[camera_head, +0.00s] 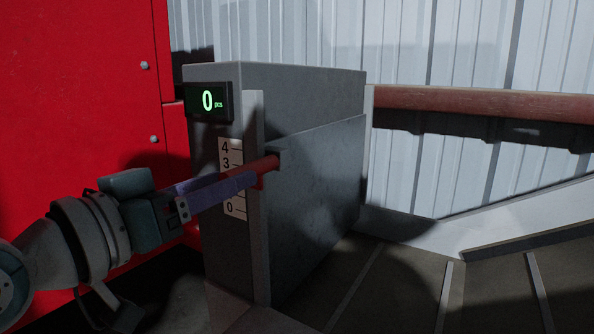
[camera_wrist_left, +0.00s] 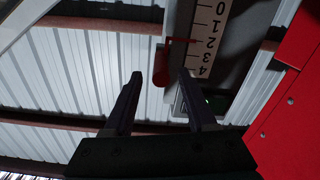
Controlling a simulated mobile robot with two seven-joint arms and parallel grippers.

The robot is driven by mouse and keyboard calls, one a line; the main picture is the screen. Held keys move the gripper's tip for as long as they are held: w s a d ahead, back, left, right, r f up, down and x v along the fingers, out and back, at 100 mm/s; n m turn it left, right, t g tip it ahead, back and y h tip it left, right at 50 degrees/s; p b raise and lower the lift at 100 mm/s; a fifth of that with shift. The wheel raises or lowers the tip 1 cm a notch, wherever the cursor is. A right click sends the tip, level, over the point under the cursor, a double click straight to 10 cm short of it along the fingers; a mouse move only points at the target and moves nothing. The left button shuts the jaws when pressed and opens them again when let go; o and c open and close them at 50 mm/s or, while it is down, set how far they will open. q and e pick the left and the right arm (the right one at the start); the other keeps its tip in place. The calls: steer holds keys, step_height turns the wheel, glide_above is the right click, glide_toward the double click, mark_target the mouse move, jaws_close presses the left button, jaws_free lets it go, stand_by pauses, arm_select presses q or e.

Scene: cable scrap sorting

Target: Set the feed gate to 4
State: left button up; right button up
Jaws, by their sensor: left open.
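The feed gate is a grey housing (camera_head: 320,90) with a sliding plate and a white scale (camera_head: 230,152) marked up to 4 at the top. Its red handle (camera_head: 268,164) sticks out sideways. My left gripper (camera_head: 250,181) is at the handle. Its two dark fingers (camera_wrist_left: 160,76) stand open, with the handle's end between the tips. In the head view the fingers hide the lower middle of the scale.
A red panel (camera_head: 75,100) stands at the left. A slatted belt (camera_head: 400,290) lies at the lower right, beside a pale rail (camera_head: 530,215). A corrugated wall (camera_head: 470,50) is behind.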

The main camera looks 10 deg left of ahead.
arm_select(q)
steer(key=shift+x, duration=2.15)
steer(key=shift+c, duration=0.2)
jaws_close()
